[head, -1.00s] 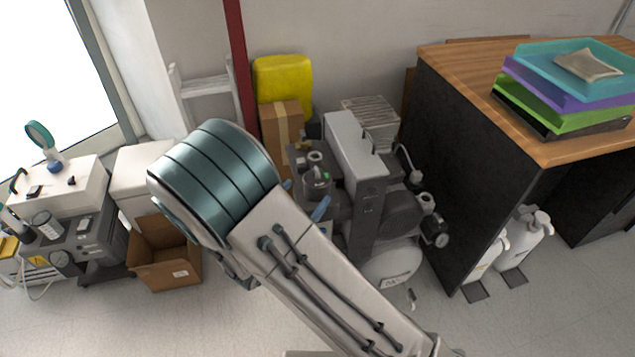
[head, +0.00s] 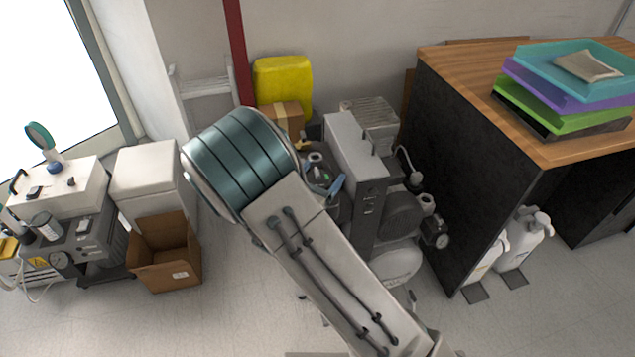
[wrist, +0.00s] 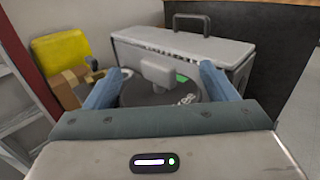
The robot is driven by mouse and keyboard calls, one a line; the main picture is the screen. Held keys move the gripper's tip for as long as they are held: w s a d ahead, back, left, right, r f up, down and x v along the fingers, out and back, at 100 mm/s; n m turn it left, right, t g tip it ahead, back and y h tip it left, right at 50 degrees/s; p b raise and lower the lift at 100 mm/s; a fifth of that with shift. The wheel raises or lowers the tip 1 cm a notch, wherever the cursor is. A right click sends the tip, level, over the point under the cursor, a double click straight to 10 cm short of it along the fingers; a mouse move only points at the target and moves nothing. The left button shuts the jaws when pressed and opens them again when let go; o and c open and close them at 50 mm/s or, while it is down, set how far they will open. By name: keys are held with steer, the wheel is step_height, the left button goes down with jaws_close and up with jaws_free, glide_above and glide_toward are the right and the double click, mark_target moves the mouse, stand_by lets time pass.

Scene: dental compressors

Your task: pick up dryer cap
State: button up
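The dryer cap appears to be the grey cap with a raised block-like grip (wrist: 162,72) in the wrist view, on top of a dark round housing. My gripper (wrist: 160,86) is open, with one blue finger on each side of this cap. The fingers look apart from it, and I cannot tell their height above it. In the head view my arm covers much of the spot; one blue finger of my gripper (head: 335,188) shows beside the compressor. The cap is hard to make out there.
A tall grey compressor casing (head: 357,165) stands right beside my gripper. A yellow container (head: 283,80) and a cardboard box (head: 283,117) are behind. A dark desk (head: 470,160) bounds the right. An open carton (head: 165,255) sits on the floor at left.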

steer(key=c, duration=0.8)
steer(key=shift+c, duration=0.2)
steer(key=shift+r, duration=0.15)
